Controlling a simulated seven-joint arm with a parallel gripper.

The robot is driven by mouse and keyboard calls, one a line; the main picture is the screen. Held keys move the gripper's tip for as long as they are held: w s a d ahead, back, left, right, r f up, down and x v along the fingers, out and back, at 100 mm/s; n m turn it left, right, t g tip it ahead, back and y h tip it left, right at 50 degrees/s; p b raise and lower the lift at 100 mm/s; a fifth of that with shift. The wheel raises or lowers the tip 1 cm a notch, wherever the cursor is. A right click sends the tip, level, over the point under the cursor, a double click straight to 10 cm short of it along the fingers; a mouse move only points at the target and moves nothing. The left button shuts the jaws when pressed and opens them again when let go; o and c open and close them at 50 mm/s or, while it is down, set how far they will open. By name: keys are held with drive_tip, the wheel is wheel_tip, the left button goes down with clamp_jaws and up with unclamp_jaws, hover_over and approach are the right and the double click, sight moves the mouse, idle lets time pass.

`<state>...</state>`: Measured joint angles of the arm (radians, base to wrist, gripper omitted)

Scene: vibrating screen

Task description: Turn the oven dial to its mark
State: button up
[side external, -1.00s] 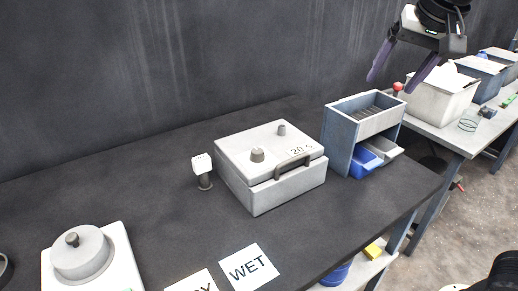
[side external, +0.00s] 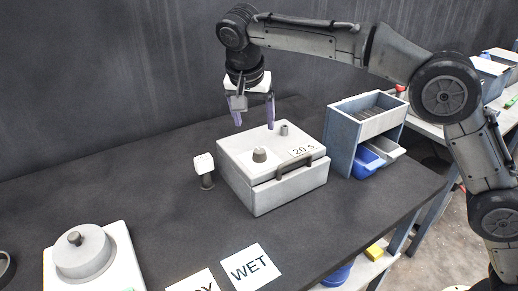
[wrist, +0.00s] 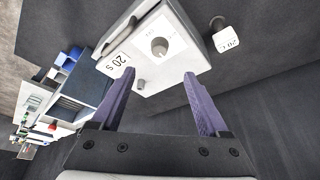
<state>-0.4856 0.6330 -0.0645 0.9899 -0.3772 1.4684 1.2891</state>
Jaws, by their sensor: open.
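The oven (side external: 270,180) is a light grey box with a dark front handle and a "20 s" label, standing on the dark bench. Its dial (side external: 260,155) is a grey knob on the top face; it also shows in the wrist view (wrist: 160,47), with faint markings around it too small to read. A smaller peg (side external: 284,129) stands farther back on the lid. My gripper (side external: 254,124) is open and empty above the back of the oven, fingers pointing down. In the wrist view my gripper (wrist: 160,76) has its purple fingers apart, with the dial ahead between them, not touched.
A small post with a white tag (side external: 204,164) stands just left of the oven. A blue-grey rack (side external: 341,145) with bins is close on the right. A white unit with a round lid (side external: 83,250) and a "WET" card (side external: 250,267) lie in front.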

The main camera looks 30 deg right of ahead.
sight(259, 151)
drive_tip(key=x, duration=1.2)
drive_tip(key=shift+d+f, duration=0.1)
drive_tip(key=shift+f, duration=0.15)
clamp_jaws()
